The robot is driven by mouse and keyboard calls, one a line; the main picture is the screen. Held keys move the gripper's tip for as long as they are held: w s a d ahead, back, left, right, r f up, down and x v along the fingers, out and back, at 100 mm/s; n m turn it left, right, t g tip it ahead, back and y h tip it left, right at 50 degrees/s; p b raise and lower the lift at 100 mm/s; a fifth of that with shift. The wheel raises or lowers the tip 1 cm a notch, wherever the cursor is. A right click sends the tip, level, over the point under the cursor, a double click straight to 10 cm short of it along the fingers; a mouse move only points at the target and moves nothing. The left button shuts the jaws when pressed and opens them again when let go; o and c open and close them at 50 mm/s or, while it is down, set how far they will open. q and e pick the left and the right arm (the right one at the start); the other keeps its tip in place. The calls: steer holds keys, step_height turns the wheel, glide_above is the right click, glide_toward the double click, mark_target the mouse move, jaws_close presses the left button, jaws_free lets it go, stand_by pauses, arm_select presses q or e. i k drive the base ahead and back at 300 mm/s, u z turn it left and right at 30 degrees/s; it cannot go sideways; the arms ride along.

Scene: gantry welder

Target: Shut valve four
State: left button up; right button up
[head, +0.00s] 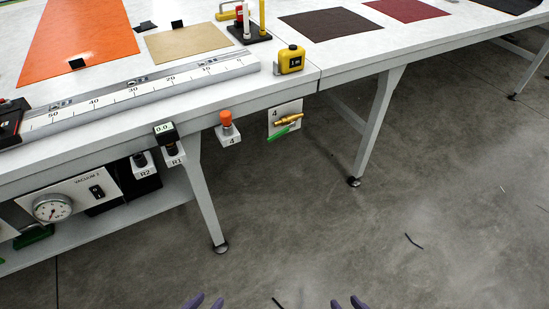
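A white plate marked 4 (275,125) hangs at the front edge of the table, near the joint between two tables. A brass valve body (289,119) is on it, lying nearly level. A slim green piece (284,133), seemingly its lever, slants up to the right just below the brass, roughly along it. To the left, an orange knob (226,118) sits on a white block also marked 4 (228,138). My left gripper (204,303) and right gripper (347,303) show only fingertips at the bottom edge, fingers apart, empty, far below the plate.
The white table (205,92) carries a long ruler (140,92) and a yellow tape measure (291,60). Table legs (206,205) flank the open floor (300,220).

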mark_target(283, 132)
steer(key=u, duration=0.55)
steer(key=i, duration=0.8)
steer(key=z, duration=0.75)
